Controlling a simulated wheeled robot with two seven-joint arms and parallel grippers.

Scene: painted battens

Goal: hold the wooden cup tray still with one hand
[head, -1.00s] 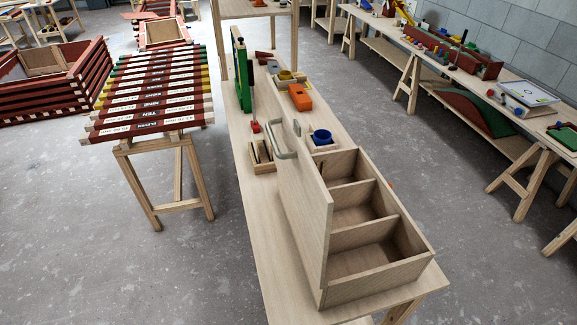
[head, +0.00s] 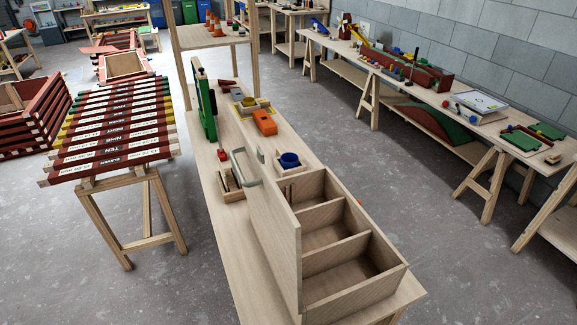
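A small square wooden tray (head: 286,171) with a blue cup (head: 290,160) stands on the long wooden bench, just behind the big compartment box. Its near side is partly hidden by the box. A second small wooden tray (head: 267,111) with a yellow round piece (head: 249,103) stands farther back on the bench. I cannot tell for sure which is the cup tray. Neither of my grippers is in view, and nothing is seen touching either tray.
The open wooden box (head: 340,281) with compartments and its raised handled panel (head: 270,229) fill the bench's near end. Beside the trays are an orange block (head: 264,122), a small slotted holder (head: 231,185) and a green upright panel (head: 206,110). Painted battens (head: 112,130) lie on a trestle at left.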

